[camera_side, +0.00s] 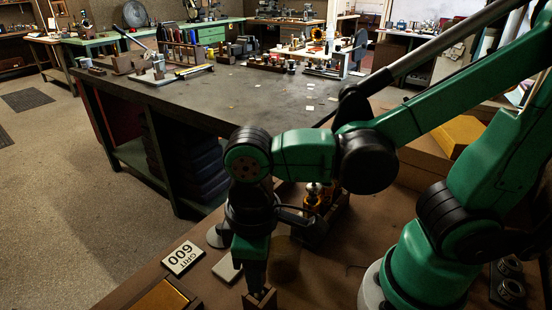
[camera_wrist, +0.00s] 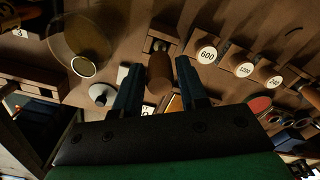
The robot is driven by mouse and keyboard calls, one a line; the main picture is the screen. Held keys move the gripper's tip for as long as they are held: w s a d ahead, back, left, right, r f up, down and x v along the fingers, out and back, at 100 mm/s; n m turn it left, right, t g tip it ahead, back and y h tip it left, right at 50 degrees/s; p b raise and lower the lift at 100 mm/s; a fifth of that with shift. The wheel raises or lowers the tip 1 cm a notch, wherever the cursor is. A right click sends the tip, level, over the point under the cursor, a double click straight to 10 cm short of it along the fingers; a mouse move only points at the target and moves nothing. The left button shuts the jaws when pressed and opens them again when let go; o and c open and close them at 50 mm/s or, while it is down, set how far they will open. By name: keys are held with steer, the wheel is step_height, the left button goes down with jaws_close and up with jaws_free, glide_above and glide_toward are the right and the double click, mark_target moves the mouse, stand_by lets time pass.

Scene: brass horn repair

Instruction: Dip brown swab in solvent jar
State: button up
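A brown cylindrical handle (camera_wrist: 159,72), which looks like the brown swab, shows between my gripper's fingers in the wrist view. Its far end meets a small wooden holder (camera_wrist: 164,34). My gripper (camera_wrist: 158,62) is open, with a narrow gap on each side of the handle. In the side view my gripper (camera_side: 258,286) points down at a small wooden block (camera_side: 262,300) at the bottom edge; the swab cannot be made out there. A round, see-through amber vessel (camera_wrist: 82,67), possibly the solvent jar, stands left of the gripper in the wrist view.
Wooden pieces with round labels, one marked 600 (camera_wrist: 206,54), line the right of the wrist view. A white cone-like piece (camera_wrist: 101,92) lies near the left finger. A GRIT 600 card (camera_side: 183,258) lies left of my gripper in the side view.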

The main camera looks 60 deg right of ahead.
jaws_close()
steer(key=shift+r, duration=0.1)
steer(key=shift+r, duration=3.8)
steer(key=w+d+r, duration=0.1)
steer(key=d+r, duration=0.5)
steer(key=d, duration=0.1)
steer(key=shift+d, duration=0.25)
